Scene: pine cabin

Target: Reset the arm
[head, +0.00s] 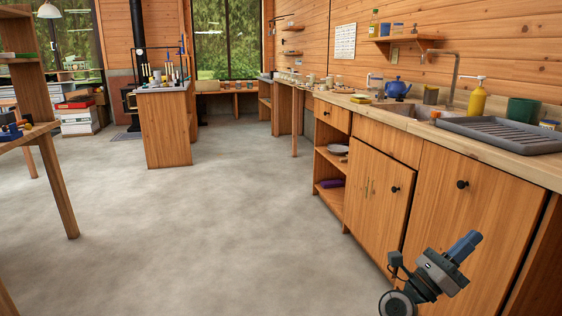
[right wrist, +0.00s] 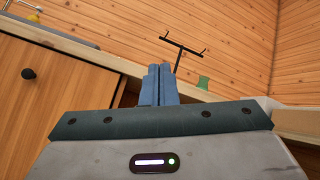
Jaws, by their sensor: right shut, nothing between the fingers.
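My right gripper (head: 466,246) is at the lower right of the head view, in front of the wooden cabinet doors and below the counter edge. Its blue fingers point up and to the right. In the right wrist view the two fingers (right wrist: 158,84) lie together, shut, with nothing between them. My left gripper does not show in the head view.
The counter (head: 480,150) along the right wall holds a grey drying rack (head: 503,135), a yellow bottle (head: 477,98) and a blue teapot (head: 397,88). A wooden island (head: 167,130) stands further back. A table leg (head: 58,188) is at left. The middle floor is clear.

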